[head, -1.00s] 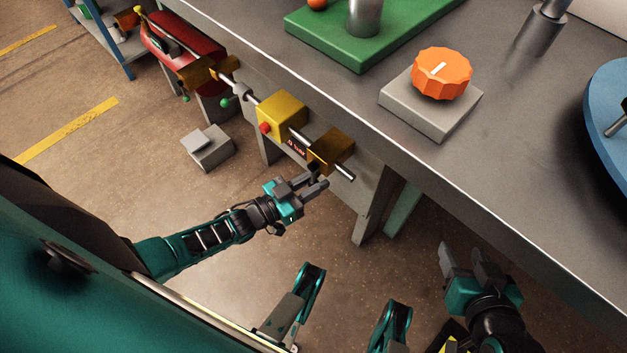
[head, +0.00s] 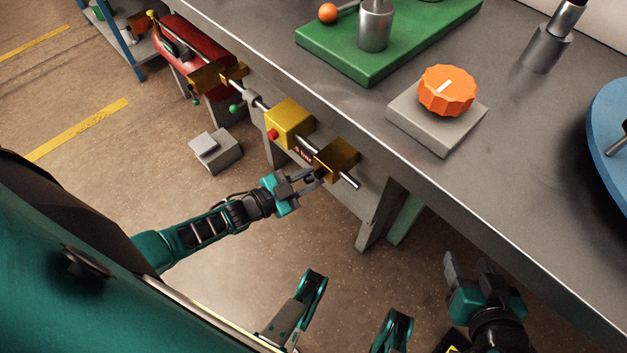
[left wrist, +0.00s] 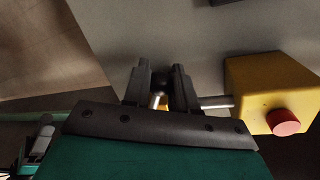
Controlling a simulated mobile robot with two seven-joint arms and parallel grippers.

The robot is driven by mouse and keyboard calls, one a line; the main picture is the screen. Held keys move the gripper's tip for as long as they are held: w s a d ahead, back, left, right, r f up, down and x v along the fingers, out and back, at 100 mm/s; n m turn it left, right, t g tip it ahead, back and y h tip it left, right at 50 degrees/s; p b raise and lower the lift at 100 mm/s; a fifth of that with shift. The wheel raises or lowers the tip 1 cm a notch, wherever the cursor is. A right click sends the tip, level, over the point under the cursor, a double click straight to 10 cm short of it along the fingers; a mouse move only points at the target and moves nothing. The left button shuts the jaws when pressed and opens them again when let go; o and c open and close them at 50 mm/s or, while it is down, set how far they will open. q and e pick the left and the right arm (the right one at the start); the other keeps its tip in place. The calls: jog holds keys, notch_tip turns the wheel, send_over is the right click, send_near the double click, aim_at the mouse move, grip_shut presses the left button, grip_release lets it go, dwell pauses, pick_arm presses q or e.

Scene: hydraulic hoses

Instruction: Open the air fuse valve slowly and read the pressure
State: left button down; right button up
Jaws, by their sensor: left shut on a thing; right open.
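A brass-coloured valve block (head: 337,158) sits on a metal pipe along the front of the workbench. A yellow box with a red button (head: 289,122) is on the same pipe to its left; this box also shows in the left wrist view (left wrist: 268,88). My left gripper (head: 315,179) is just below the brass block. In the left wrist view its fingers (left wrist: 161,84) are shut on a small dark knob (left wrist: 162,80), with a shiny shaft below it. The brass block cannot be made out there. My right gripper (head: 469,262) is open and empty, low beside the bench. I cannot make out a pressure reading.
The grey workbench (head: 350,95) fills the upper right. It carries an orange dial (head: 448,91) on a grey base, a green plate (head: 345,58) and a blue disc (head: 610,125). A red tank (head: 200,47) stands at the upper left. Small grey box (head: 216,150) on the floor.

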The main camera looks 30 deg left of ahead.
pick_arm(q)
jog(key=shift+w+a+r+m, duration=0.2)
jog(key=shift+a+r+m, duration=0.2)
jog(key=shift+m, duration=0.3)
jog(key=shift+w+a+m+y+p, duration=0.1)
jog(key=shift+a+m+y+p, duration=0.1)
jog(key=shift+m+y+p, duration=0.15)
jog(key=shift+r, duration=0.1)
jog(key=c, duration=0.9)
grip_release()
